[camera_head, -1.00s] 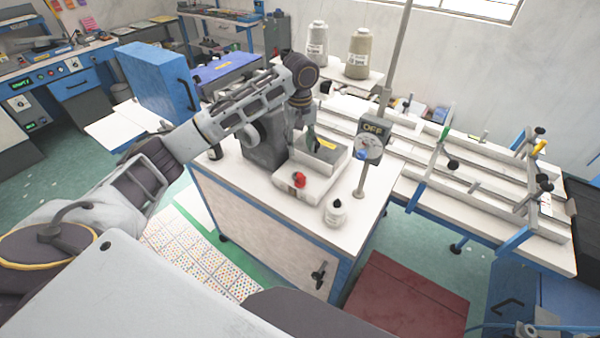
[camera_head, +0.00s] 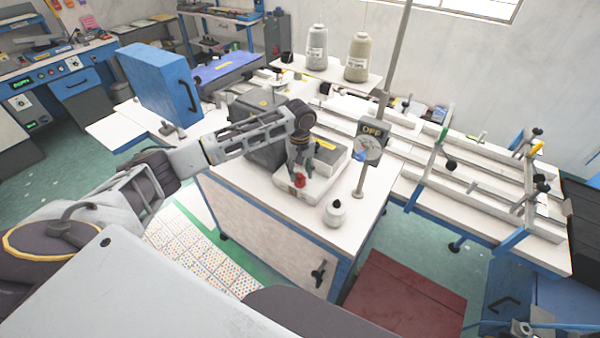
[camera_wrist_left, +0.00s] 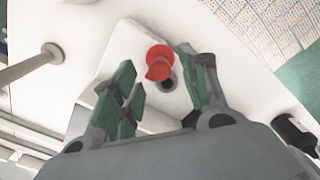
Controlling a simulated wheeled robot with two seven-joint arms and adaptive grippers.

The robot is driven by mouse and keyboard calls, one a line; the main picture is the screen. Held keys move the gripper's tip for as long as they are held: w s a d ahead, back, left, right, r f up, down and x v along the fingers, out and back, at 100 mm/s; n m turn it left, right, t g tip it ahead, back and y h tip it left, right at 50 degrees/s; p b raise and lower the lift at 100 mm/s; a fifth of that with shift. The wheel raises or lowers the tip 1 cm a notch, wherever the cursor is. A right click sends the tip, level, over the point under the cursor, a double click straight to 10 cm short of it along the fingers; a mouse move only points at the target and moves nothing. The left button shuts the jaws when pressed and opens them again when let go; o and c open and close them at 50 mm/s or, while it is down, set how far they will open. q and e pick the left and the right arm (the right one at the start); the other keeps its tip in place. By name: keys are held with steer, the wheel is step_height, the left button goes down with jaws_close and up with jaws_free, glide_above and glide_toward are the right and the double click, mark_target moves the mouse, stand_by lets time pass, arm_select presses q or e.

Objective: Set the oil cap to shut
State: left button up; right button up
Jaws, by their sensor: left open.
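The red oil cap (camera_head: 299,181) is on the front of the white base of the sewing machine (camera_head: 311,196). In the left wrist view the red cap (camera_wrist_left: 158,62) stands beside a dark round hole (camera_wrist_left: 168,86) in the white surface. My left gripper (camera_head: 301,170) is above the cap, pointing down. In the left wrist view the green-padded fingers of my left gripper (camera_wrist_left: 155,66) are apart, one on each side of the cap. I cannot tell whether either finger touches it. My right gripper is not in view.
A grey machine body (camera_head: 258,140) is behind my left forearm. A clamping bench (camera_head: 470,190) is at the right.

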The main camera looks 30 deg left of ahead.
arm_select(q)
steer(key=shift+f, duration=0.75)
jaws_close()
